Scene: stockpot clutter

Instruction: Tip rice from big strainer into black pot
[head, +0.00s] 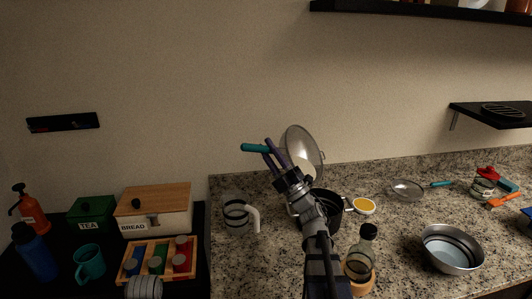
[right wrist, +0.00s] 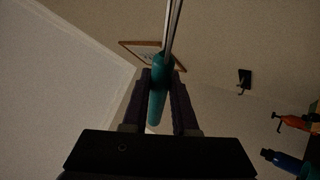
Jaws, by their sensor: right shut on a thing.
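The big strainer (head: 303,150) is a mesh bowl with a metal rim and a teal handle (head: 255,148). It is held up above the counter, tilted steeply so its bowl stands nearly on edge. My right gripper (head: 272,150) is shut on the handle, which also shows between its fingers in the right wrist view (right wrist: 158,95). The black pot (head: 334,210) stands on the counter below the strainer, partly hidden by my right arm. I cannot make out rice in the strainer, and the inside of the pot is mostly hidden.
A glass jug (head: 236,215) stands left of the pot. A yellow-filled bowl (head: 363,206) and a bottle (head: 363,250) are close on its right. A smaller strainer (head: 407,190) and a steel bowl (head: 452,249) lie further right. A bread box (head: 154,211) stands at left.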

